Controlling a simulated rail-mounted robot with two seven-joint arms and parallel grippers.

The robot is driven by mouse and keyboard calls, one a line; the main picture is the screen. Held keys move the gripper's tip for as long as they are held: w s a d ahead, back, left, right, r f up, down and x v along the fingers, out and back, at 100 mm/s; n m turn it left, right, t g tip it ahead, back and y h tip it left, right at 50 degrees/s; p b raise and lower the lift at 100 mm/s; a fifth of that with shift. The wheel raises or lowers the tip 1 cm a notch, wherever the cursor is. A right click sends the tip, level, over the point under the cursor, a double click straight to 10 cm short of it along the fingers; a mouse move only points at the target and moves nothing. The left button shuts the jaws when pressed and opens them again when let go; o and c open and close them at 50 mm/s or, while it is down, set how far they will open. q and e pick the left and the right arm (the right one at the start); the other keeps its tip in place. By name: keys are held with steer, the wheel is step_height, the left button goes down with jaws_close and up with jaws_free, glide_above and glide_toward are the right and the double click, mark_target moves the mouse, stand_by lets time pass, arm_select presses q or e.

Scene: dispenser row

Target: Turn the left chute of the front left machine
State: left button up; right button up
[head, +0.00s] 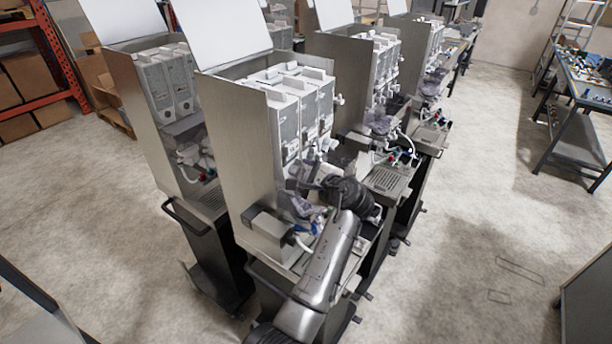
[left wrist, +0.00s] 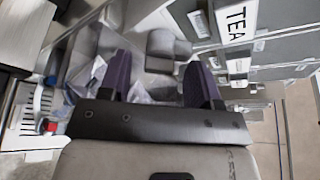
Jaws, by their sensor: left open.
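The front left machine (head: 240,125) is a tall steel-sided dispenser with grey-white canisters (head: 300,105) in its upper part. My left arm reaches up to it from below, and my left gripper (head: 310,183) is at the dispensing area under the canisters. In the left wrist view the gripper (left wrist: 160,85) is open, with its two dark purple fingers apart. A grey blocky part (left wrist: 165,48), perhaps the chute, shows between and just beyond the fingertips. I cannot tell whether they touch it. In the head view the gripper and wrist hide much of the chutes. My right gripper is not seen.
A panel labelled TEA (left wrist: 236,20) is close to the right finger in the left wrist view. Similar machines stand at left (head: 150,100) and behind (head: 340,65). A drip grille (head: 385,180) lies on the neighbouring machine. The floor at right (head: 470,210) is clear.

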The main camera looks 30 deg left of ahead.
arm_select(q)
steer(key=shift+d, duration=0.1)
steer(key=shift+s+d+r, duration=0.1)
steer(key=shift+s+d, duration=0.1)
steer(key=shift+d, duration=0.1)
steer(key=b+v, duration=0.2)
steer(key=v, duration=1.1)
steer(key=shift+c, duration=0.2)
